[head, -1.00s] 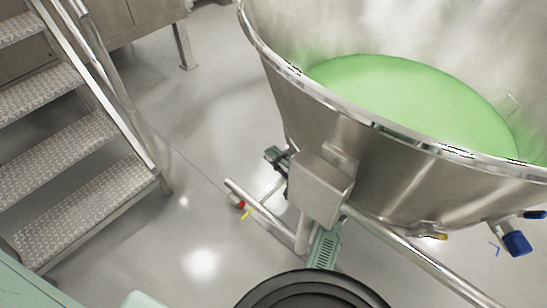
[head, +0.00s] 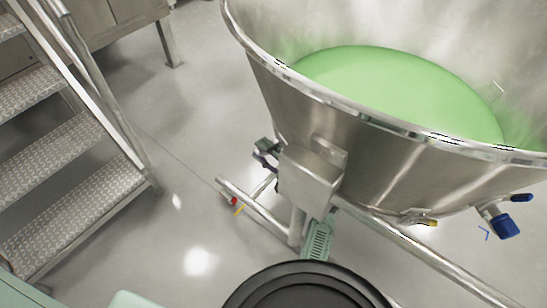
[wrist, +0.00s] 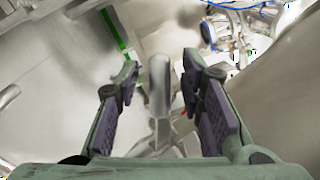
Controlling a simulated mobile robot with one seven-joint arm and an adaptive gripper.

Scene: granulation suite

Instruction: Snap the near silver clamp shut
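In the wrist view my gripper (wrist: 160,72) is open, with one dark-padded finger on each side. A rounded silver lever (wrist: 159,88), which looks like the handle of a clamp, stands between the fingers, with a gap on both sides. Its lower end runs into silver fittings; I cannot tell whether it is latched. In the head view a small part of my gripper (head: 265,155) shows beside the steel bowl, left of a grey box. No silver clamp can be made out in the head view.
The large steel bowl (head: 400,165) holds green material. A steel box (head: 308,178) and tube legs (head: 420,260) sit below it. Metal steps (head: 75,215) stand at left. A blue-handled valve (head: 503,225) is at right. The floor (head: 170,110) between steps and bowl is clear.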

